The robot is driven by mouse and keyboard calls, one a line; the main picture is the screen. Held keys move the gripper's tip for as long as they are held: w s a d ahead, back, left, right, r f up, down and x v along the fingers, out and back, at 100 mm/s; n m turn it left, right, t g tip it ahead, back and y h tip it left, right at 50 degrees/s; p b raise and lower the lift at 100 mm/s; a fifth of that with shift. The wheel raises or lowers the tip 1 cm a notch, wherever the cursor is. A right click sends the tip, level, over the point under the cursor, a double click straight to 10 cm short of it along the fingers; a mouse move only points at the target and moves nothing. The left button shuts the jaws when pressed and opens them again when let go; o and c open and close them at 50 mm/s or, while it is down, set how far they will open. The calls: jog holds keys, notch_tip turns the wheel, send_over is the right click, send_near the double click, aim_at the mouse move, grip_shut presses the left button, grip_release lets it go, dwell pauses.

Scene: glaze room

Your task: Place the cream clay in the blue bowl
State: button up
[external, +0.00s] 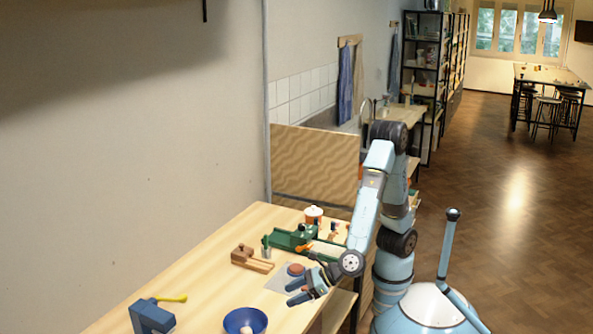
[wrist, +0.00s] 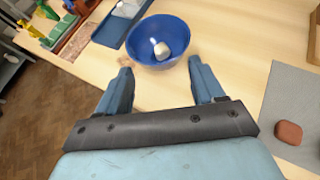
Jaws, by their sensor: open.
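The blue bowl (wrist: 137,50) stands on the wooden table, ahead of my gripper in the wrist view. The cream clay (wrist: 162,50) is a small pale lump lying inside the bowl. In the external view the bowl (external: 230,321) is at the bottom edge, partly cut off, with the clay (external: 246,330) showing in it. My gripper (wrist: 160,74) is open with nothing between its fingers, apart from the bowl on its near side. In the external view my gripper (external: 290,293) is over the table, right of the bowl.
A reddish-brown lump (wrist: 288,132) lies on a grey mat (wrist: 290,92) at the right of the wrist view. A blue tray (wrist: 108,32) is left of the bowl. A wooden tool (external: 250,259), green equipment (external: 288,239) and a blue block-like object (external: 151,317) occupy the table.

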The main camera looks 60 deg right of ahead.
jog(key=shift+d, duration=0.1)
jog(key=w+d+r+m+h, duration=0.2)
jog(key=w+d+r+m, duration=0.1)
jog(key=w+d+m, duration=0.3)
jog(key=w+d+r+m+h, duration=0.2)
jog(key=w+d+m+h, duration=0.1)
jog(key=w+d, duration=0.4)
jog(key=w+d+r+m+g+h, duration=0.15)
jog(key=d+m, duration=0.35)
jog(key=d, duration=0.5)
jog(key=w+d+r+m+h, duration=0.2)
jog(key=d+m, duration=0.3)
jog(key=d, duration=0.4)
jog(key=s+d+r+m+g, duration=0.1)
jog(key=s+d+m+g, duration=0.1)
jog(key=d+m, duration=0.5)
jog(key=s+d+r+m+g, duration=0.15)
jog(key=d+m, duration=0.25)
jog(key=d, duration=0.5)
jog(key=s+d+m+y, duration=0.2)
jog(key=s+d+m, duration=0.5)
jog(key=m, duration=0.5)
jog(key=shift+s+d+r, duration=0.25)
jog(key=shift+s+r, duration=0.2)
jog(key=shift+s, duration=0.5)
